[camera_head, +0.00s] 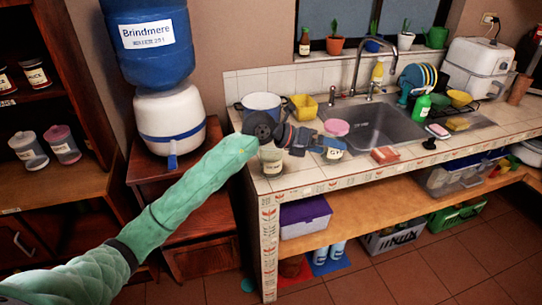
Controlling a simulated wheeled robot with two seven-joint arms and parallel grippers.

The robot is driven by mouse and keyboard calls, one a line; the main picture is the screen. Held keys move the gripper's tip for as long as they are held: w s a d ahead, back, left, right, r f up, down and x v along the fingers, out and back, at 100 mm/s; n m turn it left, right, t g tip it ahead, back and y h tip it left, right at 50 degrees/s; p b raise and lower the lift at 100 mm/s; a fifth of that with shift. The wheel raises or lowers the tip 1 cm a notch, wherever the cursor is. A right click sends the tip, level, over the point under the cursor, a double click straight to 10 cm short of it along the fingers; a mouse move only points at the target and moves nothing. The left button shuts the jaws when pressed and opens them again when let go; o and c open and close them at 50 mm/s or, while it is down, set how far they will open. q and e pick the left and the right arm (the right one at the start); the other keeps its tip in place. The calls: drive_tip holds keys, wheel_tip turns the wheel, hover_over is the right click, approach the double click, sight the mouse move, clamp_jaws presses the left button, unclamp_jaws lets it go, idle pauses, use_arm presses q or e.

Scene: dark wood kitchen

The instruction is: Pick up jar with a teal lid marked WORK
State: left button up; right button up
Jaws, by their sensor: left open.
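My left gripper (322,145) is over the left front part of the tiled counter, pointing right, open. A glass jar (271,163) with a pale label stands on the counter below my left wrist. The wrist covers its top, so I cannot tell its lid colour, and its label is too small to read surely. A jar with a pink lid (336,127) stands by the fingertips, its label partly covered. No teal lid marked WORK shows clearly. My right gripper is out of view.
A white pot (262,102) and yellow container (303,107) stand behind the gripper. The sink (375,125), red sponge-like block (385,155) and green bottle (421,107) are to the right. Two jars (28,150) (62,145) stand on the left shelf. A water dispenser (170,118) stands left of the counter.

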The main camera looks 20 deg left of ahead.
use_arm(q)
drive_tip(key=w+a+y, duration=0.6)
drive_tip(key=a, duration=0.3)
drive_tip(key=n+g+y, duration=0.1)
drive_tip(key=n+y, duration=0.1)
drive_tip(key=y, duration=0.4)
hover_over(271, 157)
drive_tip(key=w+a, duration=0.2)
wheel_tip(271, 157, down, 2)
drive_tip(key=f, duration=0.1)
drive_tip(key=p+x, duration=0.5)
drive_tip(key=x, duration=0.2)
drive_tip(key=shift+d, duration=0.3)
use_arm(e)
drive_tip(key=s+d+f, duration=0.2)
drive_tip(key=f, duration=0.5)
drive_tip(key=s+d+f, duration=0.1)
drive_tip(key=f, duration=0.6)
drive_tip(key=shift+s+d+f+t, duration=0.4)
use_arm(q)
drive_tip(key=shift+s+f, duration=0.1)
drive_tip(key=c, duration=1.4)
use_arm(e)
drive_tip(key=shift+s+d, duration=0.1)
